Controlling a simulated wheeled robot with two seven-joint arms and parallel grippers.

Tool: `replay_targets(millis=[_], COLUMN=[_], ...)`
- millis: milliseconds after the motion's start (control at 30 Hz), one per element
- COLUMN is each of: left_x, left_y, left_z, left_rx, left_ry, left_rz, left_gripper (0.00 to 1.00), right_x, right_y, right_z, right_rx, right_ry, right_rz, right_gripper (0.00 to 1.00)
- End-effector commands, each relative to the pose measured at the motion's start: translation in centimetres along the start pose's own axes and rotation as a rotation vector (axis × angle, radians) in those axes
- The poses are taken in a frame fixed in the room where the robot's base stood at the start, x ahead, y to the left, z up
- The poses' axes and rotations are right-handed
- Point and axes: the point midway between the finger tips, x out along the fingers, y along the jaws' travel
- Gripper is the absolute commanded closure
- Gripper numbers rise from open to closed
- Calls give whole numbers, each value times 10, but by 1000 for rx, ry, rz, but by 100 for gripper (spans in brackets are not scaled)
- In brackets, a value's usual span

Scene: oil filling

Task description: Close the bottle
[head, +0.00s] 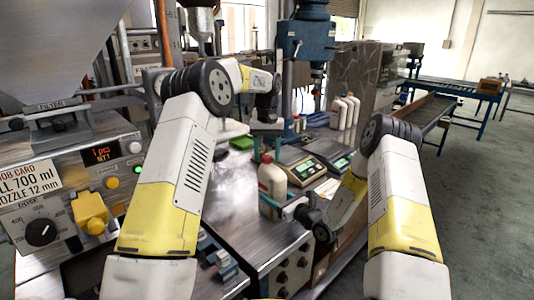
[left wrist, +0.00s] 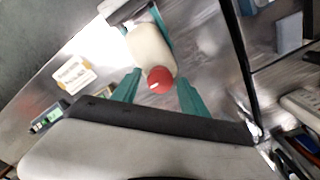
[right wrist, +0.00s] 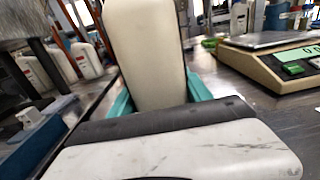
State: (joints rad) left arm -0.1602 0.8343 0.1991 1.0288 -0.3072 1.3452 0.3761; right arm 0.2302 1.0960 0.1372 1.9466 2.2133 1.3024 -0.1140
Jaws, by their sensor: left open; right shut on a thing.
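The cream-white bottle (head: 271,181) stands upright over the metal bench in the head view. My right gripper (head: 284,208) is shut on its body from the side. In the right wrist view the bottle (right wrist: 146,50) rises between the teal fingers. My left gripper (head: 267,148) is above the bottle top with its fingers pointing down. In the left wrist view, the red cap (left wrist: 160,80) shows at the bottle's top, between the left gripper's open teal fingers (left wrist: 158,92). The fingers stand apart from the cap on both sides. Whether the cap is seated fully I cannot tell.
Scales (head: 304,170) stand just right of the bottle. Several white bottles (head: 344,112) stand farther back. A blue machine (head: 305,40) rises behind. The filler panel (head: 75,185) is on the left. Bare bench (head: 232,190) lies left of the bottle.

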Motion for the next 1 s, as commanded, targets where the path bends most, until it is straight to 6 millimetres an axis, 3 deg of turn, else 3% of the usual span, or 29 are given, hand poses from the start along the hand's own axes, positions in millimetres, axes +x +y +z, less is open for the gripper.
replay_targets(millis=[33, 267, 633, 667, 767, 800, 1000], left_x=[0, 0, 0, 0, 0, 0, 0], left_y=[0, 0, 0, 0, 0, 0, 0], left_z=[0, 0, 0, 0, 0, 0, 0], left_rx=[0, 0, 5, 5, 5, 5, 5], left_ry=[0, 0, 0, 0, 0, 0, 0], left_rz=[0, 0, 0, 0, 0, 0, 0], left_gripper=[54, 99, 100, 66, 46, 42, 42], right_x=[0, 0, 0, 0, 0, 0, 0], right_y=[0, 0, 0, 0, 0, 0, 0], right_z=[0, 0, 0, 0, 0, 0, 0], right_rx=[-1, -1, -1, -1, -1, -1, -1], right_ry=[0, 0, 0, 0, 0, 0, 0], right_rz=[-1, -1, 0, 0, 0, 0, 0], right_gripper=[100, 100, 100, 100, 100, 100, 100])
